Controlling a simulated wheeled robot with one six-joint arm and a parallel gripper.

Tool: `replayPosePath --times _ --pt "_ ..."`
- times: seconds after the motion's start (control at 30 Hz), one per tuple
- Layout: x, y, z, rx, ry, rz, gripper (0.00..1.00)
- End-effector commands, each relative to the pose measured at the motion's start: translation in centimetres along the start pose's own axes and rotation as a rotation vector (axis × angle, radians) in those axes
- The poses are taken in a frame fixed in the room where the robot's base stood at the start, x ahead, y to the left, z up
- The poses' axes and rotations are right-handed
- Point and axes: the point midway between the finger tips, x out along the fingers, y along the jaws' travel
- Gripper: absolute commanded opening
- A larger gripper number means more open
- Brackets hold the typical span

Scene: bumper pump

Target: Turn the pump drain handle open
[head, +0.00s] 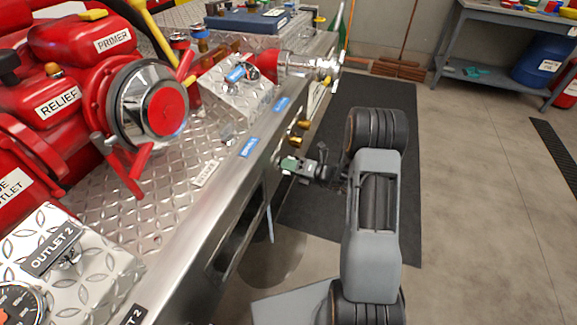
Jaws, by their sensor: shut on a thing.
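My gripper (304,167) is at the front side of the metal bumper, reached from the right. It is shut on a small green piece (289,162) that looks like the pump drain handle, just below the bumper's top edge. The jaws hide most of the handle, so its angle cannot be told. A blue label (249,147) sits on the edge near it, too small to read.
The diamond-plate bumper deck (210,140) carries the red pump (90,90) and a chrome outlet valve (320,66). A dark mat (375,95) and clear floor lie right, with a grey workbench (510,20) behind.

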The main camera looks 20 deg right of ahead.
Motion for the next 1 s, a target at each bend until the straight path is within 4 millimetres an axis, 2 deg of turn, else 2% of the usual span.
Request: replayPosePath --times 1.0 --pt "-0.16 -0.37 -0.02 -0.879 0.0 -0.006 0.0"
